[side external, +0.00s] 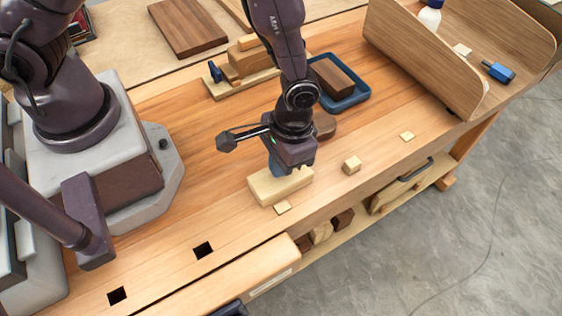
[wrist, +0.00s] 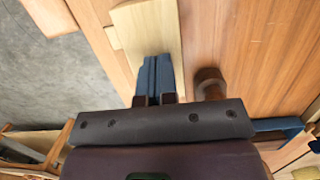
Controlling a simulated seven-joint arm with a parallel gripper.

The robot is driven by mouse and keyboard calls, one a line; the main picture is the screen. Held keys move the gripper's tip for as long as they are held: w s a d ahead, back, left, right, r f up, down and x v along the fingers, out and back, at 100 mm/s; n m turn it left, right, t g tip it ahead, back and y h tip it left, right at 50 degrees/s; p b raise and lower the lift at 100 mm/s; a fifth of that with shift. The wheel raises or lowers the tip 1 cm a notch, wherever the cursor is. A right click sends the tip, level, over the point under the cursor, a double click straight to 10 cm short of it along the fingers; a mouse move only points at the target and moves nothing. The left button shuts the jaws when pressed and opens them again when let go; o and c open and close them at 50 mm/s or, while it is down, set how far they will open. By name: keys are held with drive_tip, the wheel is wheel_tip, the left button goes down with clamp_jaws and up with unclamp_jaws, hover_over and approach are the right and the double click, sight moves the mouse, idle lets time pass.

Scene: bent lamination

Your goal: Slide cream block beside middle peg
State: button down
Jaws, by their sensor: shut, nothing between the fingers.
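The cream block (side external: 280,186) lies flat on the wooden bench near its front edge. It also shows in the wrist view (wrist: 155,28), running up from my fingertips. My gripper (side external: 276,173) is shut and empty, pointing down at the block; its blue fingers (wrist: 157,75) overlap the block in the wrist view. I cannot tell whether they touch it.
A brown rounded wooden piece (side external: 325,124) sits behind my gripper, partly hidden. A blue tray (side external: 351,99) holding a brown block, a wooden plane-like tool (side external: 240,68) and a curved wooden rack (side external: 425,65) stand farther back. The bench at front left is clear apart from two square holes.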

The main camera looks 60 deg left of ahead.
drive_tip(key=shift+f, duration=0.35)
drive_tip(key=w, duration=1.4)
drive_tip(key=shift+w+a, duration=0.1)
drive_tip(key=shift+r, duration=0.65)
drive_tip(key=w, duration=1.2)
drive_tip(key=shift+d+r, duration=0.1)
drive_tip(key=shift+d, duration=0.1)
